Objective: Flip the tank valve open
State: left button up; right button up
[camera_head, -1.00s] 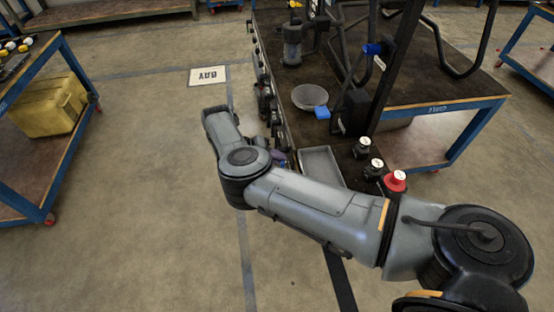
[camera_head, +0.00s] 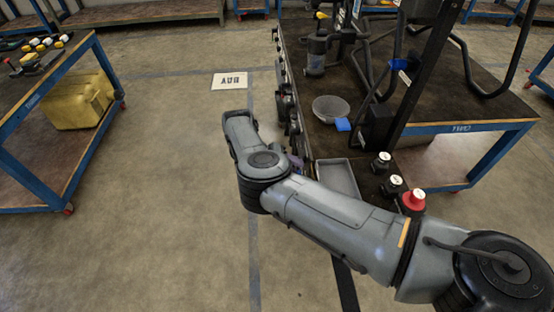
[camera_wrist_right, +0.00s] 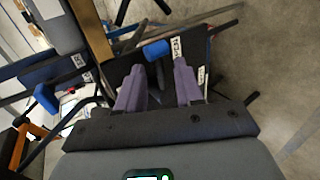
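My right gripper (camera_wrist_right: 159,88) shows in the right wrist view with two purple fingers apart and nothing seen held between them. A blue cylindrical knob or lever (camera_wrist_right: 157,49) on a dark part appears just beyond the fingertips, between them; I cannot tell if they touch it. It may be the tank valve. In the head view, my right arm reaches in from the right along the bench's left side, and its links mostly hide the gripper. A blue fitting (camera_head: 400,64) sits on the black drone frame (camera_head: 420,75). My left gripper is not in view.
A cart with a yellow case (camera_head: 80,101) stands at left.

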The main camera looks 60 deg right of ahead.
jog(key=v, duration=1)
jog(key=shift+b, duration=0.4)
